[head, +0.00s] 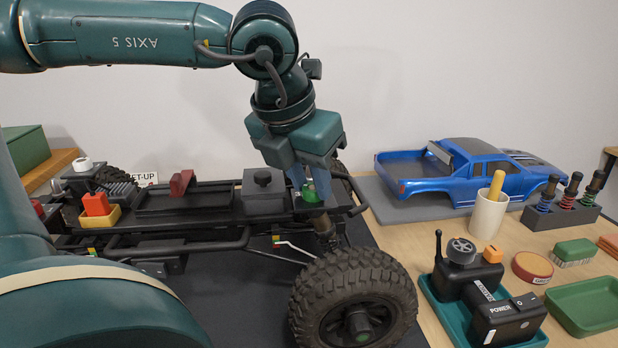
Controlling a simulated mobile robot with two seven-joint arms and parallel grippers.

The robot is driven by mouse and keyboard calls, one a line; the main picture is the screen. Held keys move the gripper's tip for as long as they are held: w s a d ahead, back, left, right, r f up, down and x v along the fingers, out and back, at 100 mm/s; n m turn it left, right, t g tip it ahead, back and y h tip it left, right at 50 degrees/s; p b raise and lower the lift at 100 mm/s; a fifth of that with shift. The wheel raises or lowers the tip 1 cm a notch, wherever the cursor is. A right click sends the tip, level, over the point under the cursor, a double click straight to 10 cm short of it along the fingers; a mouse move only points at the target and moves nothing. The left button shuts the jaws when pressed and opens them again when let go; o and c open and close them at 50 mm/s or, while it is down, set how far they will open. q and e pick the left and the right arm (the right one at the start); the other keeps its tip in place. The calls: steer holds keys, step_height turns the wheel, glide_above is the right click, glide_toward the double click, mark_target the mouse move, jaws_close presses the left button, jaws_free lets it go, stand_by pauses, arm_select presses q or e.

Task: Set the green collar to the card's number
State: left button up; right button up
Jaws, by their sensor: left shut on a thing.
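The green collar (314,196) sits on top of a shock at the front of the black crawler chassis (190,207), just behind the big front wheel (355,300). My left gripper (310,188) reaches down from above and is shut on the green collar. Its fingers hide part of the collar, and I cannot read any number on it. My right gripper is not in view.
A blue truck body (470,172) lies on a grey mat at the back right. A cup (488,214), a shock rack (560,216), a teal tray (435,298) with a transmitter (470,262), and an empty green tray (588,306) stand on the right.

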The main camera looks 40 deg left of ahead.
arm_select(q)
steer(key=o, duration=1)
steer(key=shift+c, duration=0.2)
steer(key=p+v, duration=0.2)
steer(key=v, duration=1.1)
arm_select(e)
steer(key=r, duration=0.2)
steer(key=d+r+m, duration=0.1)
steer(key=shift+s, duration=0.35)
arm_select(q)
steer(key=shift+r, duration=0.1)
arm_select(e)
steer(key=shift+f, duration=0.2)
